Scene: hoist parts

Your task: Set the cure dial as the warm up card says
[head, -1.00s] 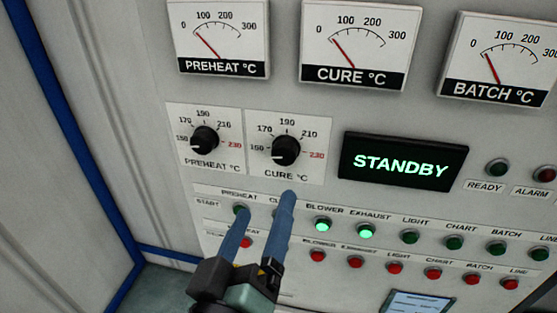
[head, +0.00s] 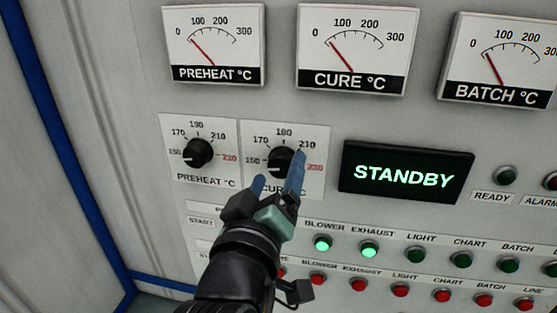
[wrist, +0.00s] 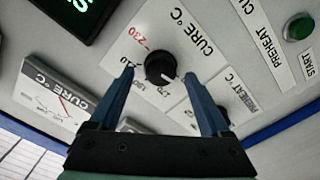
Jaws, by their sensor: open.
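The cure dial (head: 281,162) is a black knob on a white plate marked 150 to 230, with 230 in red. In the wrist view the knob (wrist: 160,67) sits between the fingertips (wrist: 158,73) with a gap on both sides. No card that I can identify as the warm up card is in view.
The preheat dial (head: 198,153) is close on the left, also near 150. A STANDBY display (head: 405,172) is to the right. Start buttons, with blower (head: 323,243) and exhaust lit green, and red buttons lie below. The cure gauge (head: 358,47) is above.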

